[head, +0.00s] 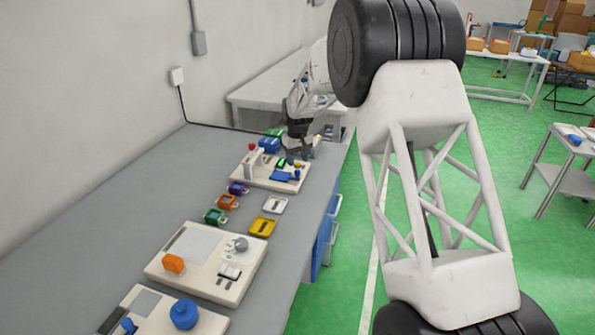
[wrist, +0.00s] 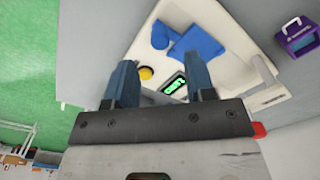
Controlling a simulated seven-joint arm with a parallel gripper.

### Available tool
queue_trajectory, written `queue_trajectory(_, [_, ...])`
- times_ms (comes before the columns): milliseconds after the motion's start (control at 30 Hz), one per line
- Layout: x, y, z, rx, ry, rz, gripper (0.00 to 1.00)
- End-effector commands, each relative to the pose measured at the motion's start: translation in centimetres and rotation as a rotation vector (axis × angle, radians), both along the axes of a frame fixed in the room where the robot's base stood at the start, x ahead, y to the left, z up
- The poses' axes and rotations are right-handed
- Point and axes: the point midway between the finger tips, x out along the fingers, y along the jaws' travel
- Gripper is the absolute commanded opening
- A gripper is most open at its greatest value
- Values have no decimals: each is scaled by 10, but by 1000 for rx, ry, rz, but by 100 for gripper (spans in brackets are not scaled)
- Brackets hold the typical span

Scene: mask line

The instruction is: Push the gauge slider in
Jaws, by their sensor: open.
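A cream panel (head: 258,182) stands far along the bench, and it also fills the upper middle of the wrist view (wrist: 237,62). On it in the wrist view are a small display with green characters (wrist: 173,86), a yellow round knob (wrist: 146,73), a flat blue piece (wrist: 203,42) and a blue rounded part (wrist: 160,35). A pale bar (wrist: 266,97) lies at its right edge. I cannot tell for sure which part is the gauge slider. My gripper (wrist: 163,63) is open, its two fingers over the panel, either side of the display. In the head view my gripper (head: 297,145) is small at the panel's far side.
Small coloured cases, including a purple one (head: 238,188) and a yellow one (head: 262,227), lie on the grey bench (head: 118,198). A nearer panel (head: 190,280) carries an orange block (head: 173,263). A wall stands left, and green floor lies right.

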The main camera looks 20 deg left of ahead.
Motion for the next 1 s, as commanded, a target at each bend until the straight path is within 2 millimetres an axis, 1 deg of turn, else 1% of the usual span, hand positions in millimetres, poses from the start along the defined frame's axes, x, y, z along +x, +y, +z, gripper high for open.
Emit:
queue_trajectory(33, [0,0,-7,-1,2,0,50])
queue_trajectory(200, [0,0,-28,-1,1,0,50])
queue_trajectory(400, [0,0,-47,-1,1,0,50])
queue_trajectory(567, [0,0,-53,-1,1,0,50])
queue_trajectory(833, [0,0,-54,-1,1,0,50])
queue_trajectory(867, [0,0,-53,0,0,0,48])
queue_trajectory(1000, [0,0,-53,-1,1,0,27])
